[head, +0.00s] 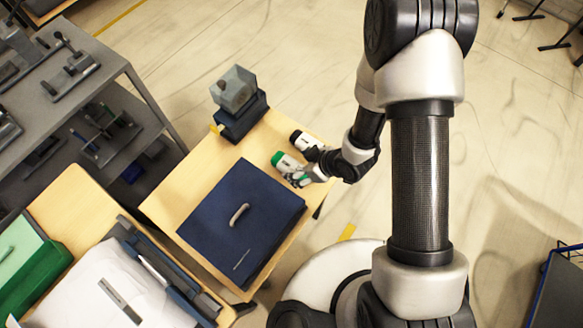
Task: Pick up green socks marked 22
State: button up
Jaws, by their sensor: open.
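A small rolled bundle, green at one end with a white band (285,161), lies near the right edge of the small wooden table; it looks like the green socks. No number can be read on it at this size. My gripper (299,179) is open at the near right side of this bundle, very close to it. I cannot tell whether they touch, or whether the fingers are around it. A similar black bundle with a white band (303,140) lies just beyond it, partly hidden by my wrist.
A dark blue flat box with a handle (222,226) covers much of the small table (163,205). A clear cube on a dark base (239,117) stands at its far corner. Another table with a folded white garment (100,285) and a grey shelf (110,70) are left.

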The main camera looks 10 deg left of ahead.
aim_at(293, 167)
jog(key=x, duration=0.2)
jog(key=b+x, duration=0.1)
jog(key=x, duration=0.2)
jog(key=shift+w+b, duration=0.25)
jog(key=shift+b, duration=0.05)
jog(key=shift+c, duration=0.2)
jog(key=c, duration=1.1)
